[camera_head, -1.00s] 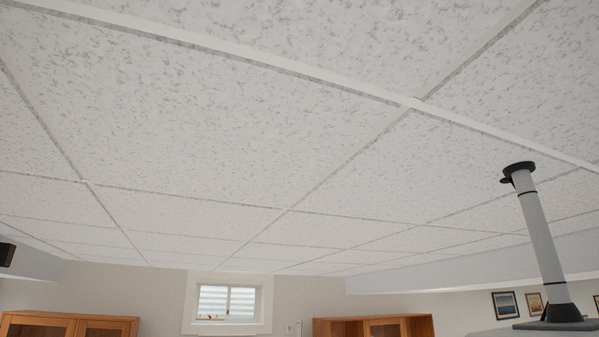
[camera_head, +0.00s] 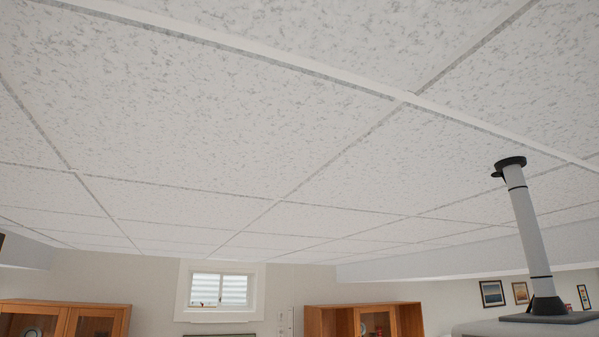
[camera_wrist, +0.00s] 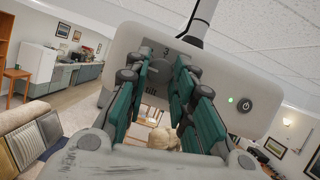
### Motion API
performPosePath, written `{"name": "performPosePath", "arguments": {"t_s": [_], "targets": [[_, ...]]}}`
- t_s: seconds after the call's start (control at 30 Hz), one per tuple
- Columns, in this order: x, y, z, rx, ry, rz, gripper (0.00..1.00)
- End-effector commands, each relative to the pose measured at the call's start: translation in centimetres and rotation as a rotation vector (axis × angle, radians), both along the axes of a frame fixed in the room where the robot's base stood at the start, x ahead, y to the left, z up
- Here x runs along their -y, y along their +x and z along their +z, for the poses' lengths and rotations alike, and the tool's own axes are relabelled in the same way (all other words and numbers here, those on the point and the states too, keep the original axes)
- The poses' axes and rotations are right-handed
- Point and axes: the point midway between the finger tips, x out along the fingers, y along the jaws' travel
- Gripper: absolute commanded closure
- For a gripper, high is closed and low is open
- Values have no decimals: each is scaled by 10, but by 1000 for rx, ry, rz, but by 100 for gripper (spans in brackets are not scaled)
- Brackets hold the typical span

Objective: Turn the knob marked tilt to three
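The knob's pointer and any other marks cannot be made out. In the head view only the device's pale top (camera_head: 490,328) shows, at the lower right.
The device's ceiling pole (camera_head: 528,230) rises at the right in the head view. A power button (camera_wrist: 245,104) and a green light (camera_wrist: 231,99) are right of the knob. A sofa with cushions (camera_wrist: 28,142) lies at the left. Wooden cabinets (camera_head: 65,305) stand by the far wall.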

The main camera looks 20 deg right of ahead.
Motion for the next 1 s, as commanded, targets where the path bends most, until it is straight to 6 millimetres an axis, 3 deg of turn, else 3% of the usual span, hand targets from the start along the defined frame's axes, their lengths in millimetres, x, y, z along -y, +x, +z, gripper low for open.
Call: {"name": "performPosePath", "arguments": {"t_s": [0.47, 1.0], "targets": [[0, 3, -2, 124, 9, 0, 100], [-1, 7, 0, 611, 47, 0, 100]]}}
